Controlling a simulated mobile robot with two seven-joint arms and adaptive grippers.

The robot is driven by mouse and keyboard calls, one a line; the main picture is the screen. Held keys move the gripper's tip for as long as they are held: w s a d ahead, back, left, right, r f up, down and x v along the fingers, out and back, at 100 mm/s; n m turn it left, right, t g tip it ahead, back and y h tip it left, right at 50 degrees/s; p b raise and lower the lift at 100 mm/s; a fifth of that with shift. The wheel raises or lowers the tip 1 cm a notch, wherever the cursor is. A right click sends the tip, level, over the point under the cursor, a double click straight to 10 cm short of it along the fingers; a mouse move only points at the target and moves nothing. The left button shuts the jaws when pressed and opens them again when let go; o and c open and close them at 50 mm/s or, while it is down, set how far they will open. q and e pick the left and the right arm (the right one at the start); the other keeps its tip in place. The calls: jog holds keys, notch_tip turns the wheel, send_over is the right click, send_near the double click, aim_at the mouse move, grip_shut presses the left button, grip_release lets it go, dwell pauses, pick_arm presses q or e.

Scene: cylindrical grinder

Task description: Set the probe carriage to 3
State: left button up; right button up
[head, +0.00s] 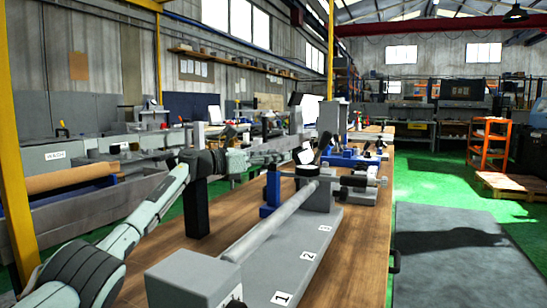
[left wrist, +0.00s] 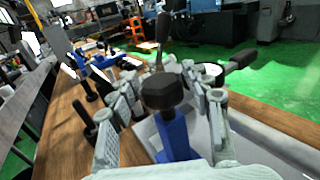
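A blue upright post with a black knob, seemingly the probe carriage, stands beside the grey grinder base (head: 296,262); the blue post (head: 272,187) shows in the head view. In the left wrist view, the black knob (left wrist: 162,89) tops the blue post (left wrist: 174,135), with a dial (left wrist: 212,69) behind it. My left gripper (head: 243,160) is at the post's top. Its open fingers (left wrist: 160,84) stand either side of the knob, with gaps visible. Labels 1 (head: 281,298), 2 (head: 308,256) and 3 (head: 325,229) mark the base. My right gripper is out of view.
A grey round bar (head: 270,222) runs along the base from a grey block (head: 193,278). A black upright post (head: 196,207) stands on the wooden bench (head: 356,250). More blue fixtures (head: 350,157) stand farther along.

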pick_arm(q)
jog(key=shift+o, duration=0.3)
jog(key=shift+s+a+f, duration=0.1)
jog(key=shift+s+a, duration=0.05)
jog(key=shift+a, duration=0.05)
jog(key=v, duration=0.7)
